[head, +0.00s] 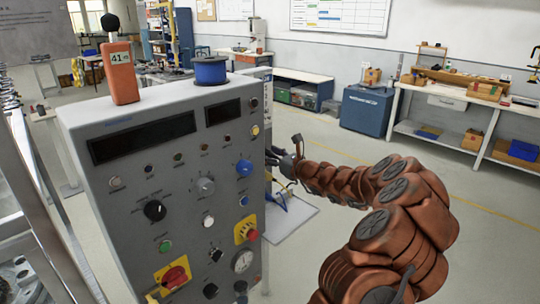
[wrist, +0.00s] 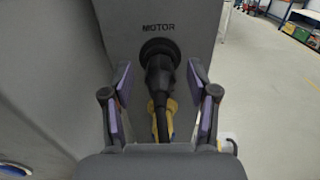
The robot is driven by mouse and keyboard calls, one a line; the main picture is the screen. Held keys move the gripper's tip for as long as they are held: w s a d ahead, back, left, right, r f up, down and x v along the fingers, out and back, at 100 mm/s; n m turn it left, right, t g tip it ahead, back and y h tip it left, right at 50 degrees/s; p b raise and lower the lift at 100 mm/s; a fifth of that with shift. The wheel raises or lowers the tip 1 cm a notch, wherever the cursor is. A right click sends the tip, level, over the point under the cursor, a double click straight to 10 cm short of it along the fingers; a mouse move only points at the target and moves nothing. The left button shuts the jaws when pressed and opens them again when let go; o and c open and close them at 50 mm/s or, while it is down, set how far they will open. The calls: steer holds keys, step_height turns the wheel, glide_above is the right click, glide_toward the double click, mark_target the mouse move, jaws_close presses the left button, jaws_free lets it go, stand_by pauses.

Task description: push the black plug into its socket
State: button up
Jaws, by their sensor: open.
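The black plug (wrist: 158,78) is in the middle of the wrist view, with its black cable running down toward the camera. Its front end meets the round black socket (wrist: 160,46) under the word MOTOR on the grey cabinet side. I cannot tell how deep the plug sits. My gripper (wrist: 159,72) is open, with one purple-padded finger on each side of the plug and a gap on both sides. In the head view, my arm reaches to the right side of the grey cabinet (head: 130,195); plug and socket cannot be made out there.
A yellow thing (wrist: 163,118) shows behind the cable. An orange meter (head: 121,72) and a blue spool (head: 210,71) stand on the cabinet. Its front carries knobs and a red switch (head: 174,276). Open floor lies to the right, before a blue cabinet (head: 366,110) and benches.

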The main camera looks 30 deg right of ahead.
steer(key=shift+s, duration=0.15)
steer(key=v, duration=1.1)
steer(key=shift+s+d, duration=0.2)
steer(key=shift+s, duration=0.15)
stand_by(0.4)
